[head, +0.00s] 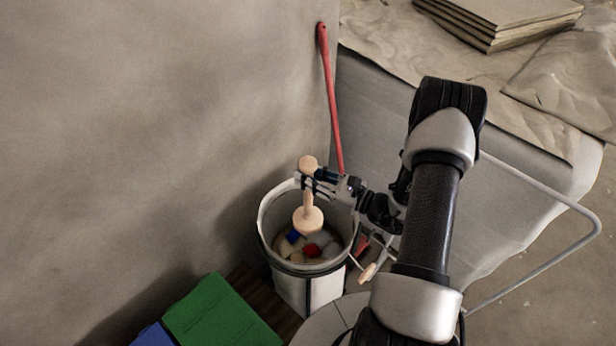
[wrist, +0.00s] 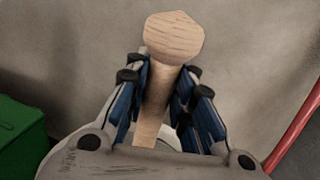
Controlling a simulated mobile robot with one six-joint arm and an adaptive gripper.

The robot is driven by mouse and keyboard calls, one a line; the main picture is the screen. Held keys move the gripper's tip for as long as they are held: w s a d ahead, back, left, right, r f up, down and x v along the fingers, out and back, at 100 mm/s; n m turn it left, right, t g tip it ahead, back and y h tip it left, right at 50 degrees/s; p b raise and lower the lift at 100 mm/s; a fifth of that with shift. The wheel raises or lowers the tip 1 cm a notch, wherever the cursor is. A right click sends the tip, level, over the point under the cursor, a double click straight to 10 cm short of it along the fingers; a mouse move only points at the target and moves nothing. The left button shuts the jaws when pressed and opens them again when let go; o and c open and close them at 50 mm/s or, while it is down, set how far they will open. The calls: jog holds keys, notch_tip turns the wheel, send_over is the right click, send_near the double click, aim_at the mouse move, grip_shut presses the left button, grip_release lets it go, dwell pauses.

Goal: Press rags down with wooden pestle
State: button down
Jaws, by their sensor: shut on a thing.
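The wooden pestle (head: 308,212) hangs upright over the bucket in the head view, its wide end down. My gripper (head: 318,183) is shut on its shaft near the top. In the wrist view, the blue-padded fingers of my gripper (wrist: 160,95) close around the shaft, and the pestle's pale knob (wrist: 174,38) shows above them. The rags (head: 318,246), with white, blue, red and tan pieces, lie inside the white bucket (head: 293,290). The pestle's wide end is in front of the rags; I cannot tell whether it touches them. The bucket's lower inside is hidden.
A red pole (head: 331,100) leans on the wall behind the bucket; it also shows in the wrist view (wrist: 296,130). A green box (head: 218,312) and a blue one (head: 153,336) stand at lower left. A covered table (head: 400,125) with stacked boards (head: 500,22) is at right.

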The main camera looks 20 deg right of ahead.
aim_at(308, 159)
jog(key=shift+r+p, duration=2.6)
jog(key=shift+r, duration=1.5)
jog(key=shift+f, duration=0.1)
